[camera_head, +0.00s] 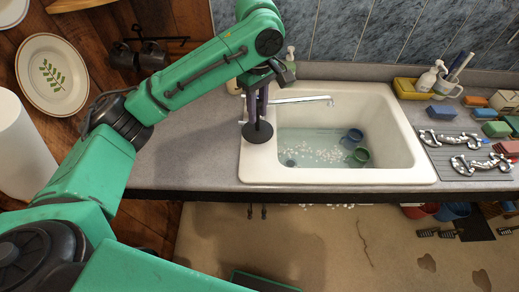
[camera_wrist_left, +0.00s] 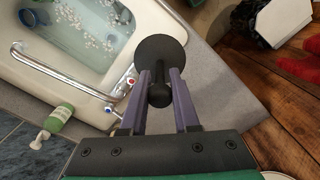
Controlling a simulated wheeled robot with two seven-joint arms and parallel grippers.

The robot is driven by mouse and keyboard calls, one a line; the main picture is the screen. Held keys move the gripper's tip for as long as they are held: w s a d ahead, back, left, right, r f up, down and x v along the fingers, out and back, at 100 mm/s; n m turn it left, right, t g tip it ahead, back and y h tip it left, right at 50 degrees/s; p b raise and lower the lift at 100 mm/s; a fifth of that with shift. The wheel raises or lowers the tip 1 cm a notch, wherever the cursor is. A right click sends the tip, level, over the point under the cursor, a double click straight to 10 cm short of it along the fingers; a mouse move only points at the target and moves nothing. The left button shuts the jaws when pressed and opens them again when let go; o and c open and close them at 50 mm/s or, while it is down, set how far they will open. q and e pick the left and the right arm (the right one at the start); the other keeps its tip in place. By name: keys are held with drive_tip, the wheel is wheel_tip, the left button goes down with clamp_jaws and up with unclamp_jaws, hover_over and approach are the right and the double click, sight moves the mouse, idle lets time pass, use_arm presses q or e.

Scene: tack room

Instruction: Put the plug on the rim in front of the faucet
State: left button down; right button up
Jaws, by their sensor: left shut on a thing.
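The plug (camera_head: 258,132) is a black disc with a knobbed stem. My left gripper (camera_head: 258,98) is shut on its stem and points down, with the disc below the fingers. In the left wrist view the disc of the plug (camera_wrist_left: 161,53) lies beyond the purple fingers of my left gripper (camera_wrist_left: 159,92). In the head view the plug shows over the sink's left rim (camera_head: 257,162); I cannot tell whether it touches. The silver faucet (camera_head: 302,99) reaches right over the basin, just beside the gripper. Its red and blue taps show in the left wrist view. My right gripper is out of view.
The white sink (camera_head: 413,150) holds water, pale bits, a blue cup (camera_head: 352,136) and a green cup (camera_head: 359,156). A soap bottle (camera_head: 290,60) stands behind the faucet. Bottles, sponges and metal bits crowd the counter at right. Grey counter (camera_head: 195,150) left of the sink is clear.

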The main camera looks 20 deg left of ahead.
sight(255, 134)
use_arm(q)
drive_tip(key=f, duration=0.2)
drive_tip(key=s+f, duration=0.1)
drive_tip(key=f, duration=0.3)
drive_tip(key=shift+s+a, duration=0.15)
drive_tip(key=shift+s, duration=0.1)
drive_tip(key=f, duration=0.6)
drive_tip(key=w+f, duration=0.1)
drive_tip(key=f, duration=0.3)
drive_tip(key=shift+f, duration=0.25)
drive_tip(key=c, duration=0.7)
unclamp_jaws()
drive_tip(key=shift+w+f, duration=0.1)
drive_tip(key=shift+f, duration=0.05)
drive_tip(key=shift+o, duration=0.2)
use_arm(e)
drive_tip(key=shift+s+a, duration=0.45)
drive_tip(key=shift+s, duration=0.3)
